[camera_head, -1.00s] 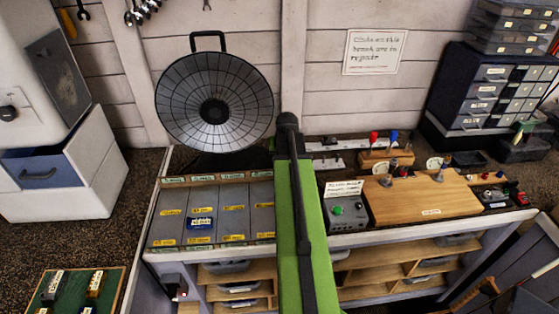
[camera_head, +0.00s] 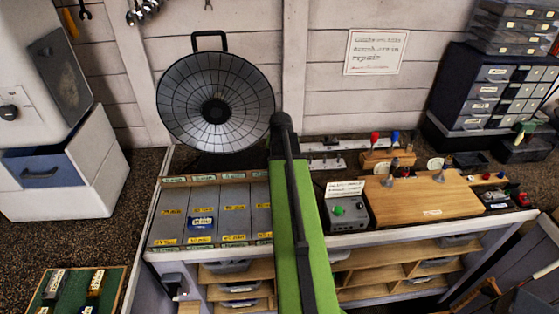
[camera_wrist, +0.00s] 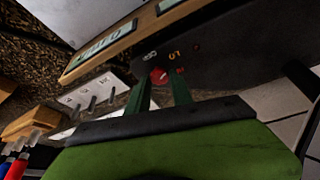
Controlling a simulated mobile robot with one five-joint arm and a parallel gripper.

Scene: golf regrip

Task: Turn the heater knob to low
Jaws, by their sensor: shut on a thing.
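The heater is a round silver dish (camera_head: 190,100) with a grid front and a dark handle on top, standing at the back of the bench. In the wrist view its dark control panel (camera_wrist: 228,62) carries several small marks, one reading LO. The small red knob (camera_wrist: 159,75) sits on this panel beside the marks. My gripper (camera_wrist: 160,87) has its two green fingers shut on the knob, one at each side. The knob's exact pointing direction is too small to tell. In the head view my green arm hides the knob and my fingertips.
A grey box with a green button (camera_head: 338,211) and a wooden board (camera_head: 425,196) lie right of my arm. Grey labelled bins (camera_head: 236,219) lie left of it. In the wrist view, a white rack with pegs (camera_wrist: 98,92) stands close to my fingers.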

